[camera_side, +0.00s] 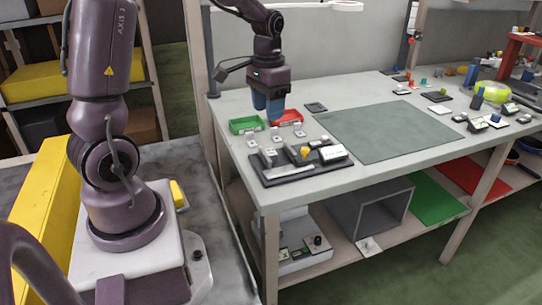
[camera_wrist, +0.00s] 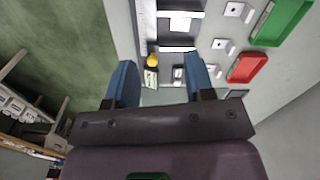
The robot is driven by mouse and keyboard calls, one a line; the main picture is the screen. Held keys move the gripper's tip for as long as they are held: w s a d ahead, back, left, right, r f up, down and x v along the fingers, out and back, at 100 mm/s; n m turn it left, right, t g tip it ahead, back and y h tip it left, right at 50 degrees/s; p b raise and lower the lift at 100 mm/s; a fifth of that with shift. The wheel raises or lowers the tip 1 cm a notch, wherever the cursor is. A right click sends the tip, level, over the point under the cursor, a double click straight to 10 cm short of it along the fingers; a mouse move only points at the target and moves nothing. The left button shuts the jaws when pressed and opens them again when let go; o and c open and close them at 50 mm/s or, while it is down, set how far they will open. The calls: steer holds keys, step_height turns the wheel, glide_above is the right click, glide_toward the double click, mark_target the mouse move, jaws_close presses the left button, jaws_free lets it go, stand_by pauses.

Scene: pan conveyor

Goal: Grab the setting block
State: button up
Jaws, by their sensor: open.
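My gripper (camera_side: 268,108) has two blue fingers and hangs above the back left of the table, near the green and red trays. In the wrist view the fingers of my gripper (camera_wrist: 160,75) are apart, with nothing held between them. A black fixture (camera_side: 272,180) at the table's front left corner carries several small grey and white pieces and a yellow knob (camera_side: 305,153). The yellow knob (camera_wrist: 152,60) and a pale block (camera_wrist: 178,73) show between the fingers in the wrist view, beyond the tips. I cannot tell which piece is the setting block.
A green tray (camera_side: 246,125) and a red tray (camera_side: 287,117) stand behind the fixture. Several small white blocks (camera_side: 275,136) lie between them and the fixture. A grey-green mat (camera_side: 385,132) leaves clear room to the right. More small parts lie farther right.

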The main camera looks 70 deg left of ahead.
mark_target(272, 153)
steer(key=w+a+f+m, duration=0.2)
steer(key=w+a, duration=0.2)
steer(key=f, duration=1.2)
steer(key=shift+s+d+f, duration=0.2)
steer(key=shift+s+d, duration=0.05)
steer(key=shift+s, duration=0.15)
steer(key=c, duration=0.8)
steer(key=shift+c, duration=0.2)
steer(key=shift+r, duration=0.1)
